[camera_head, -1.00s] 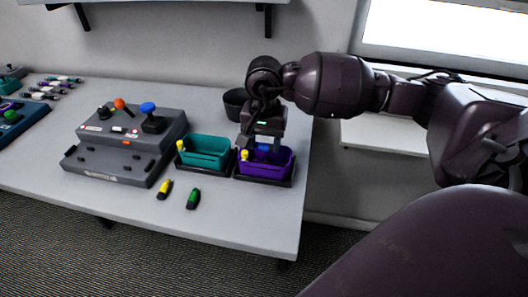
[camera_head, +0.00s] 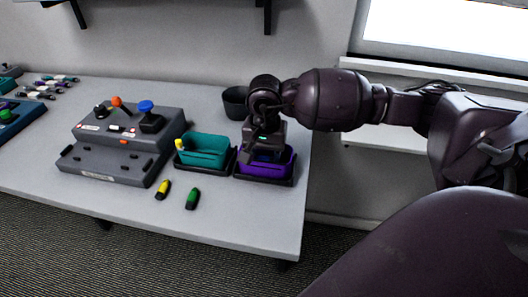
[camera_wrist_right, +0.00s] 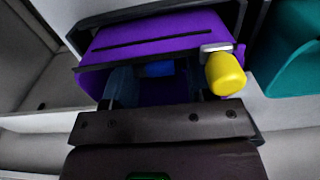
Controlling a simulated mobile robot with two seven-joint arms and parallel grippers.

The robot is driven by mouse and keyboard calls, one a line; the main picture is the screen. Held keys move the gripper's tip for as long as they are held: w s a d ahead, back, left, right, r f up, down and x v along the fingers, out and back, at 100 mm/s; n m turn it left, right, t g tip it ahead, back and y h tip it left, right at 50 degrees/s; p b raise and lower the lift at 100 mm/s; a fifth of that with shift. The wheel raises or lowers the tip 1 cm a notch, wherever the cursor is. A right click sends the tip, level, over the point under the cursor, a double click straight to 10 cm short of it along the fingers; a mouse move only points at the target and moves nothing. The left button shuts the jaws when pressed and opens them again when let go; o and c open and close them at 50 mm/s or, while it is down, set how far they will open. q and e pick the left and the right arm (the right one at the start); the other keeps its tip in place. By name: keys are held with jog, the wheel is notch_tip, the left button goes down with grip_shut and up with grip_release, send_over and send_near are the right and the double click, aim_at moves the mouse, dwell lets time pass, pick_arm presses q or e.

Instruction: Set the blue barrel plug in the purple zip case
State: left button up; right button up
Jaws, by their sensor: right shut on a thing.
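The purple zip case (camera_head: 272,172) stands open in a dark tray at the right end of the table. My right gripper (camera_head: 262,155) points down into it from above. In the right wrist view the fingers of my right gripper (camera_wrist_right: 155,80) are inside the mouth of the purple case (camera_wrist_right: 160,37), shut on the blue barrel plug (camera_wrist_right: 157,69). Only a small part of the plug shows; in the head view it is hidden. I cannot tell if it touches the case floor. A yellow tab (camera_wrist_right: 226,74) sits at the case's rim. My left gripper is not in view.
A teal case (camera_head: 205,150) stands in a tray just left of the purple one. A dark cup (camera_head: 235,102) is behind. A yellow plug (camera_head: 162,190) and a green plug (camera_head: 193,198) lie in front. A grey device (camera_head: 125,145) with coloured knobs fills the left.

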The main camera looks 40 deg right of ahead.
jog(key=shift+f, duration=0.1)
jog(key=o, duration=0.9)
jog(key=shift+r, duration=0.3)
notch_tip(320, 180, up, 13)
jog(key=shift+f+p, duration=0.15)
jog(key=shift+p, duration=0.7)
